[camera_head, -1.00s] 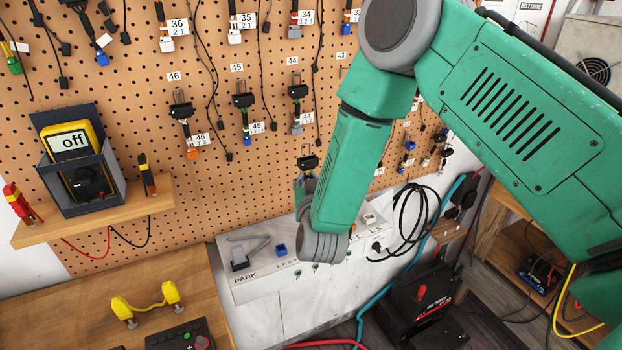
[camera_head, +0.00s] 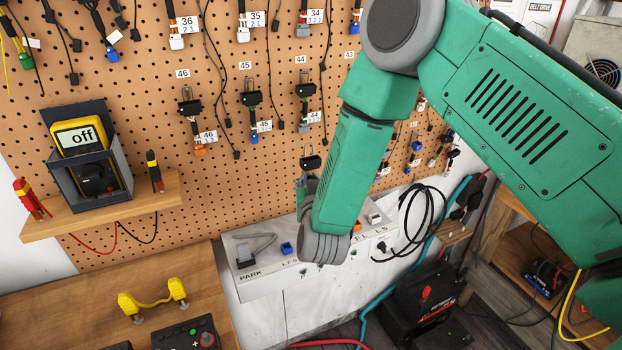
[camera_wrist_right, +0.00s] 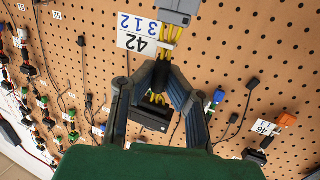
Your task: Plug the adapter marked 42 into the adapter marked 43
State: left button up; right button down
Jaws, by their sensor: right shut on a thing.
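In the right wrist view the adapter marked 42 (camera_wrist_right: 173,12) has a grey connector, yellow wires and a white tag (camera_wrist_right: 143,42). My right gripper (camera_wrist_right: 158,78) is shut on it, with a black connector part (camera_wrist_right: 152,117) between the fingers. In the head view my right gripper (camera_head: 304,188) is mostly hidden behind my green forearm, before the pegboard. A black connector (camera_head: 310,162) shows just above it; I cannot tell for sure which adapter it belongs to. The 43 board label (camera_head: 349,54) shows beside my arm, but I cannot make out the adapter marked 43. My left gripper is not in view.
Adapters 46 (camera_head: 190,108), 45 (camera_head: 250,98) and 44 (camera_head: 305,90) hang on the pegboard (camera_head: 220,185) left of my arm. A multimeter (camera_head: 82,137) stands on a wooden shelf (camera_head: 150,197). A pale ledge marked PARK (camera_head: 250,275) lies below the gripper.

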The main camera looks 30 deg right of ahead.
aim_at(312, 163)
jog(key=shift+f, duration=0.1)
jog(key=shift+d, duration=0.1)
jog(key=shift+d, duration=0.15)
jog(key=shift+d+r+p, duration=0.1)
jog(key=shift+r+p, duration=0.4)
jog(key=shift+r, duration=0.1)
jog(key=shift+a+r+p, duration=0.15)
jog(key=shift+r+p, duration=0.3)
jog(key=shift+r, duration=0.25)
jog(key=shift+a+r+p, duration=0.15)
jog(key=shift+r+p, duration=0.25)
jog(key=shift+r, duration=0.25)
jog(key=shift+r+p, duration=0.35)
jog(key=shift+r, duration=0.2)
jog(key=shift+d, duration=0.1)
jog(key=shift+d, duration=0.1)
jog(key=shift+f, duration=0.15)
